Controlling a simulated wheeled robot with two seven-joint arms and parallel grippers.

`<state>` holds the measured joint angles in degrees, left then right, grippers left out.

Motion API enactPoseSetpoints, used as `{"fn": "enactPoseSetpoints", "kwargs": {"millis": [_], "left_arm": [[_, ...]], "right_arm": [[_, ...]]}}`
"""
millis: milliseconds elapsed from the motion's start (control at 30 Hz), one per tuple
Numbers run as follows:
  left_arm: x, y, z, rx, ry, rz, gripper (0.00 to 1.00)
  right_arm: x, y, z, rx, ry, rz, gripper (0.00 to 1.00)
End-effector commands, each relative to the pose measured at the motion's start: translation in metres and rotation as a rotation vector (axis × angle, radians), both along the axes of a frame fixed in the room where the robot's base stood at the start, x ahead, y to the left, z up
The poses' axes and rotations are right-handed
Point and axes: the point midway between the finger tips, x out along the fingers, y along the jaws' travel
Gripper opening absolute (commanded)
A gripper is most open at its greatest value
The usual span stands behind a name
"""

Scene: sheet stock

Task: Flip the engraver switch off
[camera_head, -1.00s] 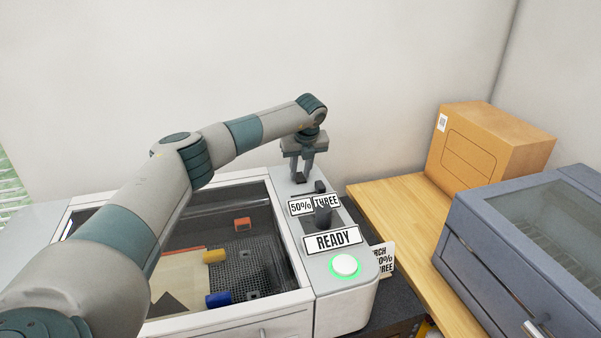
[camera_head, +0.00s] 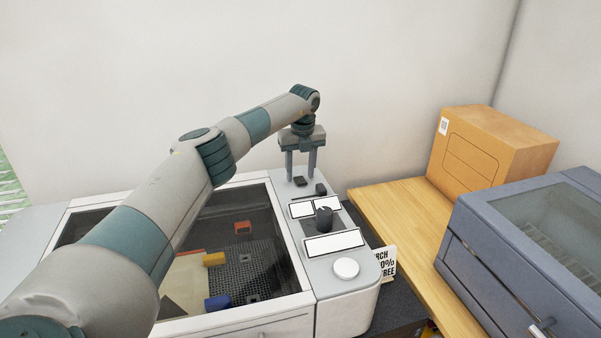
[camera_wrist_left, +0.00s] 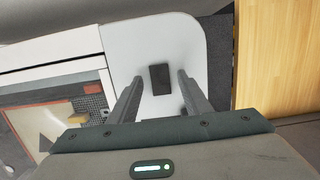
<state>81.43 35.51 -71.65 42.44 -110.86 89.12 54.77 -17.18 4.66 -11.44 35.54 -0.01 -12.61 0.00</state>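The engraver (camera_head: 355,299) has a light control panel along its right side. Its dark rocker switch (camera_head: 300,181) is at the far end of the panel and also shows in the left wrist view (camera_wrist_left: 160,79). The display plates (camera_head: 334,244) are blank white, and the round button (camera_head: 346,268) is unlit. My left gripper (camera_head: 301,178) is open above the switch, its fingers apart on either side of it in the wrist view (camera_wrist_left: 158,90) and holding nothing. My right gripper is not in view.
A dark knob (camera_head: 324,217) and a small dark block (camera_head: 321,189) stand on the panel near the switch. A printed card (camera_head: 385,263) stands beside the engraver. A cardboard box (camera_head: 490,150) and a blue-grey machine (camera_head: 530,240) are to the right.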

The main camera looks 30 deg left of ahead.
Motion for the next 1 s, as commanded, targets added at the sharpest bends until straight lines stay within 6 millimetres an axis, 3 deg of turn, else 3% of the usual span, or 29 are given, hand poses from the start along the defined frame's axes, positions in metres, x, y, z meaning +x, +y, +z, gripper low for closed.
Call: {"fn": "enactPoseSetpoints", "kwargs": {"millis": [333,533,767,1000], "left_arm": [[0.0,-0.001,0.0,0.0,0.002,-0.001,0.44],[-0.001,-0.002,0.012,-0.001,0.001,-0.001,0.44],[-0.004,-0.005,0.046,0.0,-0.001,-0.001,0.44],[-0.008,-0.011,0.095,-0.001,-0.002,0.0,0.44]], "right_arm": [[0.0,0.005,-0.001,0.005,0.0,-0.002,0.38],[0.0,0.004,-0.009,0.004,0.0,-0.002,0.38],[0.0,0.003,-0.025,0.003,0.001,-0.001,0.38],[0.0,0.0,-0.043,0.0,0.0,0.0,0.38]]}}
